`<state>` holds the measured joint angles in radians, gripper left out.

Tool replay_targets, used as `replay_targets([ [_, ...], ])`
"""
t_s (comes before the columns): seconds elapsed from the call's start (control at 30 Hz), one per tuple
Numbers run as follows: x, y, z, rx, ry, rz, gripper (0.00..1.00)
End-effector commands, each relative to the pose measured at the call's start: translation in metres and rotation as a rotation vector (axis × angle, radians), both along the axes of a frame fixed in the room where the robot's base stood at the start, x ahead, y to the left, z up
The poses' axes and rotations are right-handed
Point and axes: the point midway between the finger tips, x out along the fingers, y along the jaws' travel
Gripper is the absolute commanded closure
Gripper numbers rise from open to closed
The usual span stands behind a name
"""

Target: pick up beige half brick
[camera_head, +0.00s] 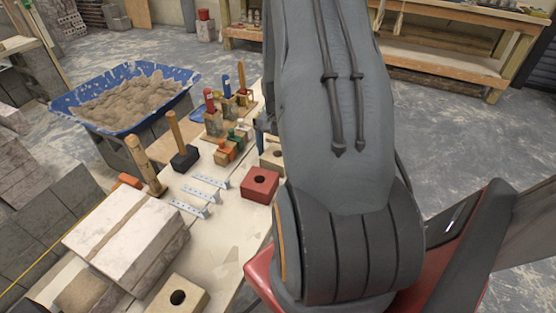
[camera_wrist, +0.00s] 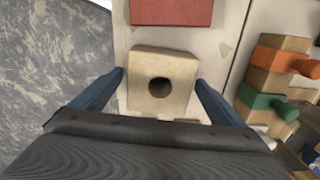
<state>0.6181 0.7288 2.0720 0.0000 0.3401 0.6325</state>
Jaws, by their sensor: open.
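A beige half brick (camera_wrist: 145,97) with a round hole lies flat in the middle of the wrist view. My gripper (camera_wrist: 160,78) is open, with one blue finger on either side of this brick. A small gap shows on the left; on the right the finger is very close, and I cannot tell whether it touches. In the head view this beige half brick (camera_head: 272,162) is partly hidden behind my arm, just beyond the red brick. Only a bit of a blue finger shows there. A second beige holed brick (camera_head: 188,304) lies at the front of the bench.
The red brick (camera_head: 260,184) lies close by and also shows in the wrist view (camera_wrist: 172,11). Metal strips (camera_head: 205,194), a mallet (camera_head: 184,158), pale blocks (camera_head: 125,232) and a blue mortar tub (camera_head: 125,98) are farther left.

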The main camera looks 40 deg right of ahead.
Motion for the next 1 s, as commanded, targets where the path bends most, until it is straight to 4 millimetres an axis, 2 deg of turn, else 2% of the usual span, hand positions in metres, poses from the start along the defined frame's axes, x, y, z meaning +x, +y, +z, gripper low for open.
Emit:
replay_targets([
  [0.07,0.0,0.0,0.0,0.0,0.0,0.0,0.1],
  [0.47,0.0,0.0,0.0,0.001,0.0,0.0,0.77],
  [0.77,0.001,0.0,0.004,-0.001,-0.001,0.0,0.78],
  [1.0,0.001,-0.001,0.032,-0.002,-0.003,0.0,0.78],
])
